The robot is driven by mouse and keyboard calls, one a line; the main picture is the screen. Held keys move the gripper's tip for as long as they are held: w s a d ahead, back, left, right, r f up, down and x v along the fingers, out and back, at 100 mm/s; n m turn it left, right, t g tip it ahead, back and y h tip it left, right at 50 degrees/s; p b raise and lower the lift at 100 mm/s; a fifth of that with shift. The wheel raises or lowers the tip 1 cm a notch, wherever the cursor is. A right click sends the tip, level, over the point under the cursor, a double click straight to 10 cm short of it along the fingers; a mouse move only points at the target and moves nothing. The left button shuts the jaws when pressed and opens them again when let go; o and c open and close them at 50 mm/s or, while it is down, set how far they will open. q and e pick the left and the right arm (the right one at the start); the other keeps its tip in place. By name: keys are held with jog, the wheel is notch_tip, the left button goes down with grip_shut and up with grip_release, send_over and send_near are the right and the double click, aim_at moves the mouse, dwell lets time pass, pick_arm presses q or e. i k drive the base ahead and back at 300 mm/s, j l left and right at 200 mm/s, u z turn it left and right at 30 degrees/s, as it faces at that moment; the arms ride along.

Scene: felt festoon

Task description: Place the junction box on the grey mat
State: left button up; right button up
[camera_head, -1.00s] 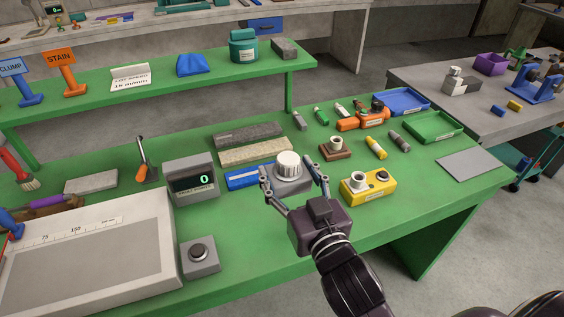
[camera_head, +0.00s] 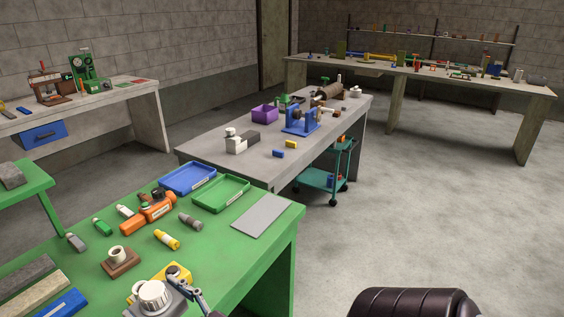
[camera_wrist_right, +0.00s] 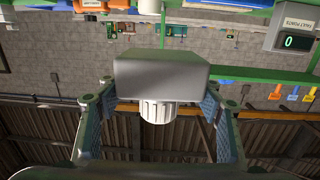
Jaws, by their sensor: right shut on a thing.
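The junction box appears to be the grey box with a white ribbed knob (camera_head: 153,296), at the bottom edge of the head view. It also shows in the right wrist view (camera_wrist_right: 160,72). My right gripper (camera_wrist_right: 158,98) is shut on it, with one finger on each side. In the head view only part of this gripper (camera_head: 188,290) shows, and the lower part of the box is cut off. The box seems raised above the green table and partly covers the yellow box behind it. The grey mat (camera_head: 262,215) lies bare at the table's right corner. My left gripper is not in view.
The green tray (camera_head: 221,193) and blue tray (camera_head: 187,179) lie left of the mat. A yellow box (camera_head: 177,273), a brown block with a white ring (camera_head: 120,262) and a yellow cylinder (camera_head: 167,239) stand nearer. The table between mat and yellow box is clear.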

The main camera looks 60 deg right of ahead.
aim_at(263, 213)
jog(key=k+l, duration=0.1)
jog(key=l, duration=0.5)
jog(key=k+l, duration=0.1)
jog(key=l, duration=0.5)
jog(key=k+l, duration=0.1)
jog(key=l, duration=0.5)
jog(key=k+l, duration=0.1)
jog(key=l, duration=0.45)
